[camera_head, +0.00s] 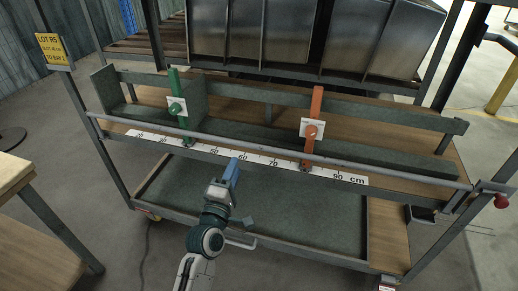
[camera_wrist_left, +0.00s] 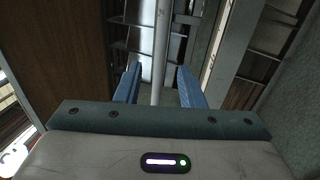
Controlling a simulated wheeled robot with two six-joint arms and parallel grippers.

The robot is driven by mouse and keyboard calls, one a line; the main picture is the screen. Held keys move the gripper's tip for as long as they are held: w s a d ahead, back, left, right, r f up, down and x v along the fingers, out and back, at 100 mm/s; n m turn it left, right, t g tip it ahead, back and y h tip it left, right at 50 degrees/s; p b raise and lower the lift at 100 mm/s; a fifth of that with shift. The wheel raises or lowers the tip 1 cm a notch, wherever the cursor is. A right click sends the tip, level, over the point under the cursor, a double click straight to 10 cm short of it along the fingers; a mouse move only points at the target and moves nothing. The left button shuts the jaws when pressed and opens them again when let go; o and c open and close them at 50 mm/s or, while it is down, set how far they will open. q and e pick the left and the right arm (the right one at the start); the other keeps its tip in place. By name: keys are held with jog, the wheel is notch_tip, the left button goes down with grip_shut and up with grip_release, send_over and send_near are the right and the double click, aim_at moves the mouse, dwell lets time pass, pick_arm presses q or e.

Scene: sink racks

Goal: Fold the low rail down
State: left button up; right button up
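The low rail (camera_head: 270,151) is a thin grey bar running across the rack's front, just above the white scale strip. It is up at shelf level. A red knob (camera_head: 501,201) sits by its right end. My left gripper (camera_head: 234,162) has blue fingers and is in front of the rack, just below the rail in the picture. In the left wrist view a grey rod (camera_wrist_left: 160,50), seemingly the rail, runs upright between the open fingers (camera_wrist_left: 158,85), with gaps on both sides. I cannot tell how deep it lies between them. My right gripper is out of view.
A green clamp post (camera_head: 175,90) and an orange one (camera_head: 316,105) stand behind the rail. Metal bins (camera_head: 370,40) fill the level above. A lower tray (camera_head: 300,215) lies below. A wooden table (camera_head: 15,170) stands at left.

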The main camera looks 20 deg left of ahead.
aim_at(244, 145)
pick_arm(q)
jog(key=w, duration=0.3)
jog(key=w+r+p, duration=0.1)
jog(key=w, duration=0.5)
jog(key=shift+w+d+r+p, duration=0.1)
jog(key=shift+w+r+p, duration=0.15)
jog(key=shift+r+p, duration=0.1)
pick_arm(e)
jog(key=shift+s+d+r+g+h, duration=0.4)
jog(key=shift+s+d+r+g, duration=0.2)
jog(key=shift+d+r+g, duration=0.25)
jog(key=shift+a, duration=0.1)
pick_arm(q)
grip_shut()
